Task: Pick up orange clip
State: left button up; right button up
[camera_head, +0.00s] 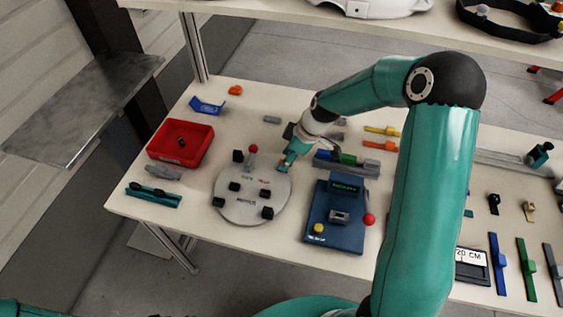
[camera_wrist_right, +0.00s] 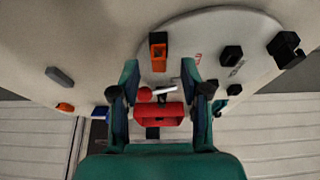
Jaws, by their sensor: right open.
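A small orange clip (camera_wrist_right: 158,46) with a dark recess stands by the rim of the round pale disc (camera_wrist_right: 218,22) in the right wrist view. In the head view it is mostly hidden by my right gripper (camera_head: 286,160). My right gripper is open, and its two teal fingers (camera_wrist_right: 160,70) are spread in the wrist view. The clip lies just beyond the fingertips, roughly centred between them, and nothing is held. Another orange piece (camera_head: 235,90) lies at the table's back left and also shows in the wrist view (camera_wrist_right: 65,107). My left gripper is not in view.
The disc (camera_head: 240,212) carries black blocks and a red-topped knob. A red tray (camera_head: 204,155) and blue holder (camera_head: 208,107) lie left. A blue device (camera_head: 322,240) with a red ball is right of the disc. A grey rack (camera_head: 345,165) stands close beside the gripper.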

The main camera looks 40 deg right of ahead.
jog(key=shift+x, duration=0.95)
jog(key=shift+c, duration=0.3)
jog(key=shift+d, duration=0.1)
jog(key=c, duration=0.8)
jog(key=shift+r, duration=0.15)
